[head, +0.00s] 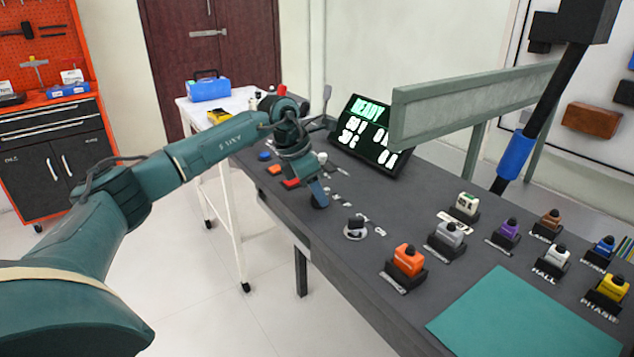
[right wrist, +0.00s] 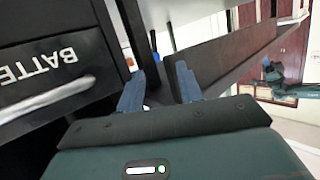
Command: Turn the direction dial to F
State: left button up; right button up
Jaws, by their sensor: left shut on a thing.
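My left gripper (head: 317,190) reaches down onto the dark bench (head: 400,207) in the head view. It is shut on a small dark dial knob (head: 320,203), mostly hidden by the fingers. White marks lie on the bench just right of it, too small to read, so the dial's setting cannot be told.
A display (head: 367,136) reading READY stands behind the dials. Coloured modules, including an orange one (head: 408,261), stand on the bench's right side, near a bare teal mat (head: 525,315). A dark cabinet marked BATTE (right wrist: 45,70) is close beside my right gripper.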

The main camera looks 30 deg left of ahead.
pick_arm(q)
jog(key=shift+m, duration=0.5)
pick_arm(e)
jog(key=shift+s+d+r, duration=0.15)
jog(key=shift+s+r, duration=0.05)
jog(key=shift+r, duration=0.2)
pick_arm(q)
jog(key=shift+p, duration=0.3)
jog(key=o, duration=1)
pick_arm(e)
jog(key=shift+f, duration=0.1)
pick_arm(q)
jog(key=p+v, duration=0.1)
jog(key=v, duration=1.2)
jog(key=shift+w, duration=0.3)
pick_arm(e)
jog(key=shift+r+m, duration=0.25)
jog(key=shift+m, duration=0.05)
